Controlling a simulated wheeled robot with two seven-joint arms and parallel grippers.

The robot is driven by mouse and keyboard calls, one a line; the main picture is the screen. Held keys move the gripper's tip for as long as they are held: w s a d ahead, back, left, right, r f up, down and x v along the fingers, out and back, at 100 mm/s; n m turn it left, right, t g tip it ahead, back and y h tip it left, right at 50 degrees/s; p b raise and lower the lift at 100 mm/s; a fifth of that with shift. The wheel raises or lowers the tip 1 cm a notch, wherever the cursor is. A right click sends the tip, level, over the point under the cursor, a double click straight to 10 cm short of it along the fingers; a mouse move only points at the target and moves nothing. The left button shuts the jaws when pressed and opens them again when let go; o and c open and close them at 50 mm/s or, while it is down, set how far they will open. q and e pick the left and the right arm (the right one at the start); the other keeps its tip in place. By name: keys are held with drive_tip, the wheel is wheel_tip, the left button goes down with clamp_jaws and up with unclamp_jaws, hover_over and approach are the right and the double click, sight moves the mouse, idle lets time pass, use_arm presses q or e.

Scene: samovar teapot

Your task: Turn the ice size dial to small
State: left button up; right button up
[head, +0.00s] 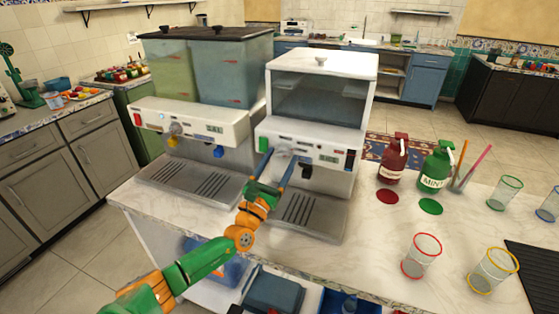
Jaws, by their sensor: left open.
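The white ice machine (318,134) stands on the counter, with a clear bin on top and a front panel. Its panel carries a green button (263,145), a small display (328,160) and a light grey knob-like part (303,152), which may be the ice size dial; its setting is too small to read. My left gripper (279,158) is in front of this panel, its two blue fingers apart and pointing up at it. The fingers partly cover the panel, and I cannot tell whether they touch it. My right gripper is not in view.
A second dispenser (192,120) with two tanks stands close on the left. Drip trays (312,216) jut out below the panels. A red bottle (393,160), a green bottle (436,168) and several glasses (421,256) stand to the right. The counter's front right is partly clear.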

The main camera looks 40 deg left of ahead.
use_arm(q)
drive_tip(key=shift+s, duration=0.15)
drive_tip(key=shift+c, duration=0.5)
drive_tip(key=shift+s+r, duration=0.1)
drive_tip(key=shift+r, duration=0.05)
drive_tip(key=c, duration=0.3)
clamp_jaws()
